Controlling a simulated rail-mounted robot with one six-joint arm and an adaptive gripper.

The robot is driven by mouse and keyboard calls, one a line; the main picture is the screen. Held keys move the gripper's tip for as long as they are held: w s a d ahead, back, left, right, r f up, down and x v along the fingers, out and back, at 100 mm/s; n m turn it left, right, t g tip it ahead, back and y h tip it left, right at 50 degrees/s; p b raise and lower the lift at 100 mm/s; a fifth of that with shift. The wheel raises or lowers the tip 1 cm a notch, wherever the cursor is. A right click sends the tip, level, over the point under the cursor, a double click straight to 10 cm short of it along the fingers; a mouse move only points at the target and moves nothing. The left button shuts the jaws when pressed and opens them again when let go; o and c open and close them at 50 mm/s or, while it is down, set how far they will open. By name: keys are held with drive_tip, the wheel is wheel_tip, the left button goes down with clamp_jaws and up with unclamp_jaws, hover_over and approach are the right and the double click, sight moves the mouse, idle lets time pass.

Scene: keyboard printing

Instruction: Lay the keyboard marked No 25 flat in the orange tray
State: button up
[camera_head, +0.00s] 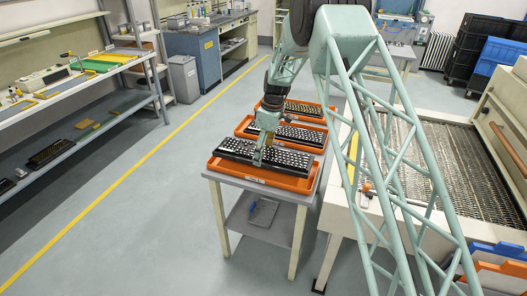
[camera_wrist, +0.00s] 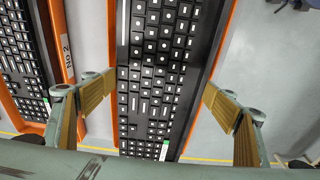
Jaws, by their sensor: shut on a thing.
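A black keyboard with white-marked keys (camera_head: 240,150) lies at the front orange tray (camera_head: 270,181), in or just above it; I cannot tell which. My gripper (camera_head: 259,160) reaches down to it from above. In the wrist view my gripper (camera_wrist: 160,88) has its two padded fingers on either side of this keyboard (camera_wrist: 155,60), shut on it across its width. Orange tray edges (camera_wrist: 228,35) show along both sides of it. A small green-and-white sticker (camera_wrist: 165,150) is on its near end. I cannot read a number on it.
Two more orange trays with keyboards, a middle one (camera_head: 321,147) and a back one (camera_head: 290,106), stand behind on the same table. A partly visible "No 2" label (camera_wrist: 67,48) marks the neighbouring tray. A conveyor-like bench (camera_head: 450,160) stands right; floor left is clear.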

drive_tip(key=shift+f+b, duration=1.05)
drive_tip(key=shift+f, duration=1.4)
drive_tip(key=shift+f, duration=0.4)
drive_tip(key=o, duration=1.2)
drive_tip(key=shift+r, duration=0.1)
drive_tip(key=shift+r+p, duration=0.9)
drive_tip(key=shift+r, duration=2.5)
